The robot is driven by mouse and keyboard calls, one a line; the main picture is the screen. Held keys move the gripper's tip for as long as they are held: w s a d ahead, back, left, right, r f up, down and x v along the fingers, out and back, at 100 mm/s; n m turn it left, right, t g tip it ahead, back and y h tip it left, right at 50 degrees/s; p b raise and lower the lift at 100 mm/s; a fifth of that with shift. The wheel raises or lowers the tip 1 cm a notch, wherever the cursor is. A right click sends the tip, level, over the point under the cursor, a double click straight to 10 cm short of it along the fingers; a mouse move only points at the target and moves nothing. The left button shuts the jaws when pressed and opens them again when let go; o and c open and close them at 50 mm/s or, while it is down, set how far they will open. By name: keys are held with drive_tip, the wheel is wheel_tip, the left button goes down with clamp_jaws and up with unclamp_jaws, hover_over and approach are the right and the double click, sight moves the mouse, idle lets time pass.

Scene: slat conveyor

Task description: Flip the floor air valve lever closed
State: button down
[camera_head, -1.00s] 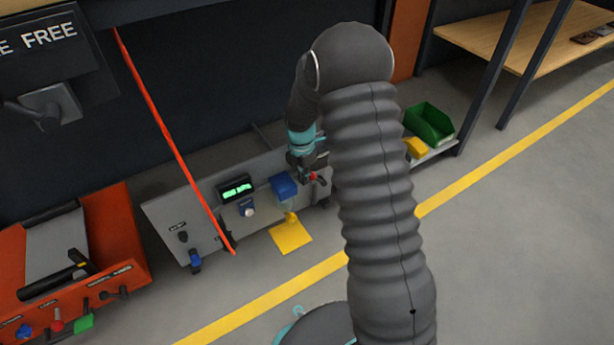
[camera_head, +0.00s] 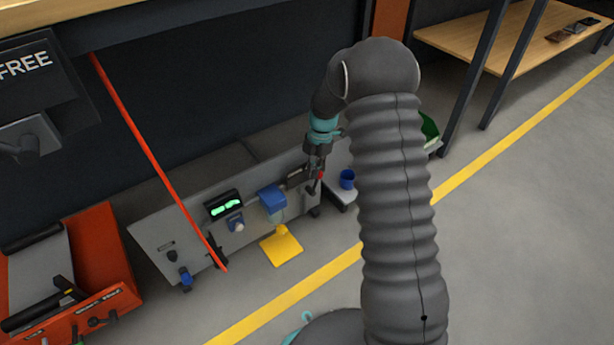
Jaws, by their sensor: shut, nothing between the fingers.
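My gripper (camera_head: 314,182) points down at the right end of the low grey panel, its fingers shut and empty. A small red part (camera_head: 321,174), which may be the valve lever, shows right beside the fingers. I cannot tell whether they touch, or which way the lever lies. A blue-topped unit with a clear bowl (camera_head: 272,200) is on the panel just left of my gripper. A yellow plate (camera_head: 281,249) with a short yellow upright lies on the floor below it. My arm hides part of the area to the right.
The grey panel (camera_head: 150,234) carries a green-lit display (camera_head: 225,207) and knobs. A red bar (camera_head: 150,150) slants across in front. A blue cup (camera_head: 347,179) stands on a low shelf beside my arm. An orange machine (camera_head: 100,250) is at left. The floor at right is clear.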

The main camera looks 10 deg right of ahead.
drive_tip(key=shift+w+d+f, duration=0.15)
drive_tip(key=shift+w+d, duration=0.15)
drive_tip(key=shift+d, duration=0.3)
drive_tip(key=shift+w+d+f, duration=0.1)
drive_tip(key=shift+w+d, duration=0.2)
drive_tip(key=shift+d, duration=0.3)
drive_tip(key=d, duration=0.1)
drive_tip(key=w+d+f+b, duration=0.1)
drive_tip(key=shift+d+f, duration=0.3)
drive_tip(key=shift+d, duration=0.1)
drive_tip(key=shift+f, duration=0.1)
drive_tip(key=shift+d, duration=0.15)
drive_tip(key=w+d+r+p, duration=0.2)
drive_tip(key=w+d+r, duration=0.1)
drive_tip(key=w+d, duration=0.2)
drive_tip(key=shift+d+r, duration=0.35)
drive_tip(key=shift+d, duration=1.05)
drive_tip(key=shift+w+d, duration=0.1)
